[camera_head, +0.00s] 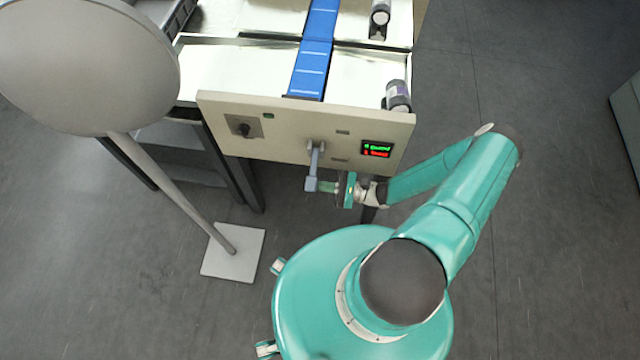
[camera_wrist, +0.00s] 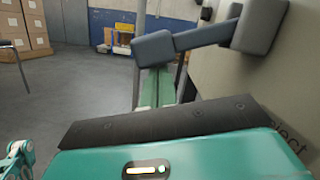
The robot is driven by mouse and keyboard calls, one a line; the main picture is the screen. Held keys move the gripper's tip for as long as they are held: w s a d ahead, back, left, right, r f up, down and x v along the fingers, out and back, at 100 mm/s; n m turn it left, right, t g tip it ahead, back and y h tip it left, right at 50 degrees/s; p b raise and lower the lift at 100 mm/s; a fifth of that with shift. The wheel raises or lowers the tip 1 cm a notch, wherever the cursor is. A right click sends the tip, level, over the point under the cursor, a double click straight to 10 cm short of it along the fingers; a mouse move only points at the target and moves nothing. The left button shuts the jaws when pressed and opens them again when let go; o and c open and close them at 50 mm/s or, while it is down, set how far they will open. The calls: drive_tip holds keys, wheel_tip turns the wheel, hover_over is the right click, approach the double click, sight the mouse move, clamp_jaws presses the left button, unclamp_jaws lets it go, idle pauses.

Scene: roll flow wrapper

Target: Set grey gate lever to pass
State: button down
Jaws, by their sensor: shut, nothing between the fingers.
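The grey gate lever (camera_head: 314,170) is on the cream front panel (camera_head: 290,130) of the machine and hangs down from its pivot, with a block-shaped grip at the lower end. In the wrist view the lever (camera_wrist: 205,34) reaches from its mount on the panel to the grip at left. My gripper (camera_head: 328,186) is shut and empty at the right side of the lever's grip. In the wrist view my gripper's fingers (camera_wrist: 157,88) end right at the grip; I cannot tell whether they touch it. Lettering ending in "ject" shows on the panel beside my gripper.
A black rotary knob (camera_head: 243,129) and a lit green and red display (camera_head: 377,149) are on the panel. A blue belt (camera_head: 312,65) runs above it. A large grey disc (camera_head: 85,65) on a pole stands at left. Open floor lies to the right.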

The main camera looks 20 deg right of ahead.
drive_tip(key=shift+s+r, duration=0.15)
wheel_tip(320, 180, up, 8)
drive_tip(key=s+a+m+t+h, duration=0.1)
drive_tip(key=s+m+t, duration=0.1)
drive_tip(key=m, duration=0.8)
drive_tip(key=shift+a+m+t+h, duration=0.15)
drive_tip(key=shift+m+t+h, duration=0.15)
drive_tip(key=shift+t+h, duration=0.15)
